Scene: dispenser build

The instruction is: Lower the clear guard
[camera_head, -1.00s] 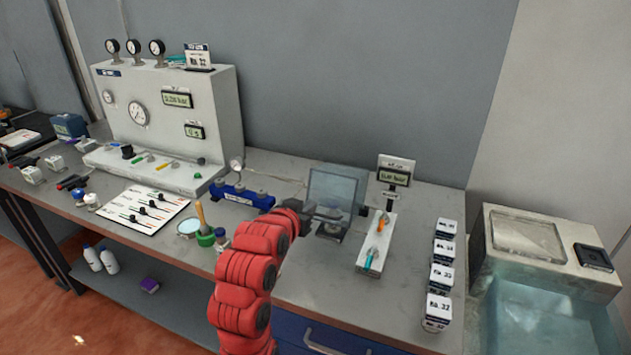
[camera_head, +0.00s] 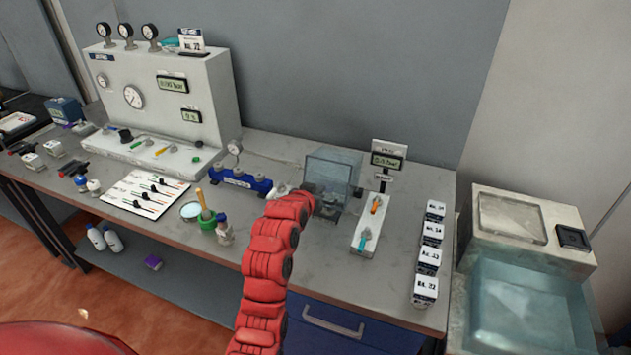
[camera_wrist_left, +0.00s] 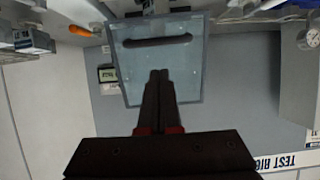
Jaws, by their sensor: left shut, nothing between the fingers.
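The clear guard (camera_head: 335,183) is a see-through bluish pane at a small box-like station on the bench, right of the blue manifold. In the left wrist view it shows as a pale pane (camera_wrist_left: 190,75) with a dark handle slot. My left gripper (camera_wrist_left: 158,76) is shut and empty, its fingers overlapping the pane in that view; I cannot tell whether they touch it. In the head view my red left arm reaches up to the guard's left side and hides the gripper. Dark parts show dimly inside the guard. My right gripper is not in view.
A white block (camera_head: 365,238) with orange and teal levers and a small display (camera_head: 386,160) stand close right of the guard. The blue manifold (camera_head: 240,182) is left. Several labelled boxes (camera_head: 428,260) line the right edge. Bench between block and boxes is clear.

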